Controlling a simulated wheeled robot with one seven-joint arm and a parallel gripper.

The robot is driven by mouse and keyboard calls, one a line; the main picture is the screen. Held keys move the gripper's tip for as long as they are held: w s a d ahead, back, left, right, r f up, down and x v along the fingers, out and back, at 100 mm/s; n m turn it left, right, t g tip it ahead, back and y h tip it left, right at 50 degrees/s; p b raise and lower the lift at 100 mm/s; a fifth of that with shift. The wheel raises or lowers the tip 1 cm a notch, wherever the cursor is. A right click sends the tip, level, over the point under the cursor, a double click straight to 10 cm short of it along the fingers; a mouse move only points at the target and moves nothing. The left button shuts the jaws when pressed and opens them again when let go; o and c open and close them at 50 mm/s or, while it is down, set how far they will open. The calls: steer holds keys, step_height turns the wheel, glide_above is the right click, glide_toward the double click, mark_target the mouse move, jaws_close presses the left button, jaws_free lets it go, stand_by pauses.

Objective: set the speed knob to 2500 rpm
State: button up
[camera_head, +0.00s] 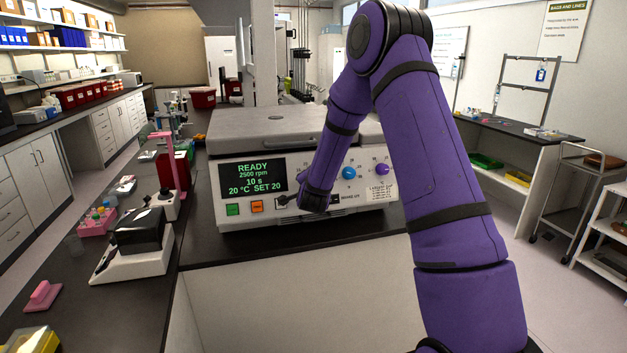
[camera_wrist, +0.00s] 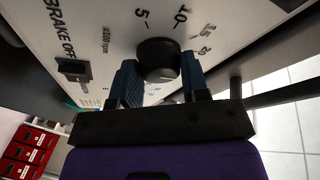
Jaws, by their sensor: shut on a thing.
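The cell processor (camera_head: 222,168) stands on the dark bench with its lid down. Its display (camera_head: 252,177) reads READY, 2500 rpm, 10 s, 20 °C, SET 20. In the wrist view the black speed knob (camera_wrist: 158,56) sits between the two blue fingers of my gripper (camera_wrist: 160,76), which is shut on it. Printed marks such as 5, 10 and 15 surround the knob. Its pointer is not clear to me. In the head view my wrist (camera_head: 316,198) covers the knob and the fingertips are hidden.
Green (camera_head: 233,209) and orange (camera_head: 257,206) buttons lie below the display. A black BRAKE OFF switch (camera_wrist: 73,69) is near the gripper. A black-and-white device (camera_head: 138,232) stands on the left bench.

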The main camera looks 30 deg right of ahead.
steer(key=shift+m+g, duration=0.5)
steer(key=shift+m, duration=1.1)
steer(key=o, duration=0.9)
steer(key=v, duration=1)
steer(key=shift+s+a+r, duration=0.15)
steer(key=shift+s+a, duration=0.1)
